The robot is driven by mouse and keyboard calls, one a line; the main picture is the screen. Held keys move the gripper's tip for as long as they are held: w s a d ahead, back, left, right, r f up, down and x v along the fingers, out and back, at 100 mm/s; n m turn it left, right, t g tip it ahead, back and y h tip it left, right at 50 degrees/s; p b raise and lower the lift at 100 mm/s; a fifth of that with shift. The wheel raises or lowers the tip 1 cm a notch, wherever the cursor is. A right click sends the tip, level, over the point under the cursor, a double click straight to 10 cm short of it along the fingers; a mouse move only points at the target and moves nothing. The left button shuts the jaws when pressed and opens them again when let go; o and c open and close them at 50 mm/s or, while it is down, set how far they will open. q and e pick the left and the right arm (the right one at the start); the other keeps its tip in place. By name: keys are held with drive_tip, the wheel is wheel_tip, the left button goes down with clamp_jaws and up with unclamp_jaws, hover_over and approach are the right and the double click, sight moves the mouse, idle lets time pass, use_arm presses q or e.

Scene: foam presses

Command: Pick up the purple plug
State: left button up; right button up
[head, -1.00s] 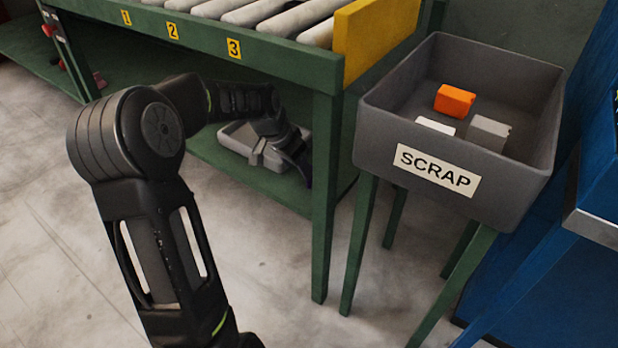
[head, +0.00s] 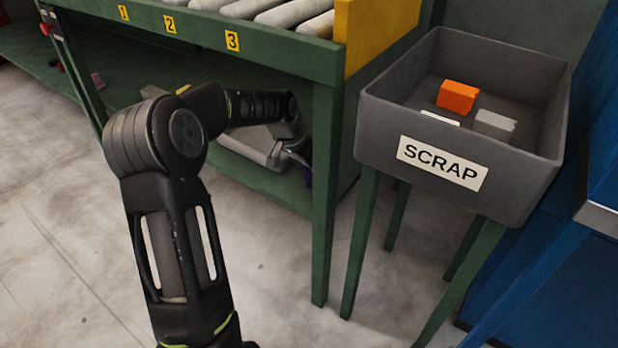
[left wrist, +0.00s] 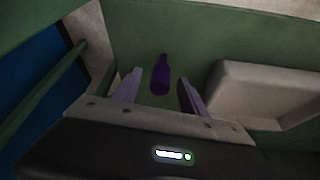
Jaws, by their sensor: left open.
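The purple plug (left wrist: 161,76) is bottle-shaped, with a narrow neck. In the left wrist view it is on the green lower shelf, between and ahead of my open fingers. No contact with either finger shows. In the head view a small purple bit (head: 308,176) shows beside my left gripper (head: 292,156), mostly hidden by it. My left gripper (left wrist: 160,80) is open and empty, low under the roller table. My right gripper is in neither view.
A grey tray (left wrist: 222,90) stands on the shelf right of the plug. The roller table's green leg (head: 325,195) is close to my left gripper. A SCRAP bin (head: 385,125) with orange, grey and white blocks stands at right.

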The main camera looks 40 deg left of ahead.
use_arm(q)
drive_tip(key=shift+c, duration=0.4)
clamp_jaws()
idle(0.6)
